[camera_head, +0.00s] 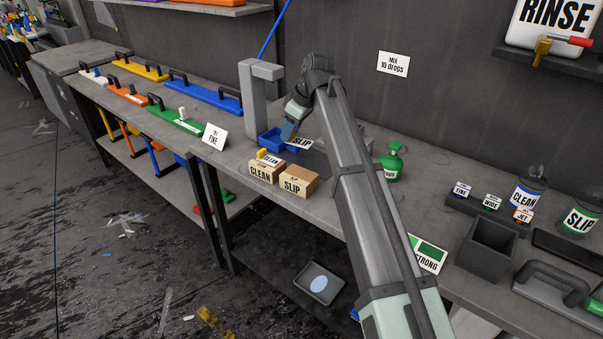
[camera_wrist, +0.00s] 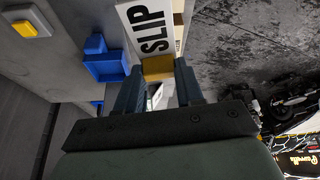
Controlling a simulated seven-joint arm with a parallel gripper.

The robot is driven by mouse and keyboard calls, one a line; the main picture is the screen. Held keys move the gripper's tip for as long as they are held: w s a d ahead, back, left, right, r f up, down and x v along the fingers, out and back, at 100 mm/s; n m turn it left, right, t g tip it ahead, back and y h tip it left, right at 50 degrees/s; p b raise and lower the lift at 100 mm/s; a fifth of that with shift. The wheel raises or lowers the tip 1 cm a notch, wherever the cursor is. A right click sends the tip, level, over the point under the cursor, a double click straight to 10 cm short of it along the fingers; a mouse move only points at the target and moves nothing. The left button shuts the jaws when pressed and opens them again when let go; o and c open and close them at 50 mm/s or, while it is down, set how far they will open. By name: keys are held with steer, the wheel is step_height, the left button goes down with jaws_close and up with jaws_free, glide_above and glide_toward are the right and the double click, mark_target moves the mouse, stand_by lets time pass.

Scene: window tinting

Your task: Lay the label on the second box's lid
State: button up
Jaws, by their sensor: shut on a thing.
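My gripper (camera_head: 291,129) is shut on the yellow grip block (camera_wrist: 158,68) of a white label reading SLIP (camera_head: 299,143). The label also shows large between and beyond my fingers in the wrist view (camera_wrist: 150,28). In the head view it shows beside the blue bin (camera_head: 272,142), behind the boxes. The second box, a brown carton marked SLIP (camera_head: 292,187), stands on the bench, and its lid (camera_head: 300,172) looks bare. The first box, marked CLEAN (camera_head: 260,174), stands left of it with a CLEAN label (camera_head: 270,160) and yellow block on top.
A grey post (camera_head: 252,95) stands behind the blue bin. A small FINE sign (camera_head: 214,136) stands left of the boxes. The bench's front edge (camera_head: 272,201) is close to both boxes.

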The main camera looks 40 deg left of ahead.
mark_target(301, 143)
steer(key=shift+s+d+m, duration=0.15)
steer(key=shift+d+m, duration=0.15)
steer(key=shift+d, duration=0.1)
steer(key=shift+f+m, duration=0.1)
steer(key=shift+m, duration=0.2)
steer(key=shift+f, duration=4.95)
steer(key=o, duration=1)
steer(key=shift+f, duration=0.1)
steer(key=v, duration=1.2)
steer(key=shift+s, duration=0.1)
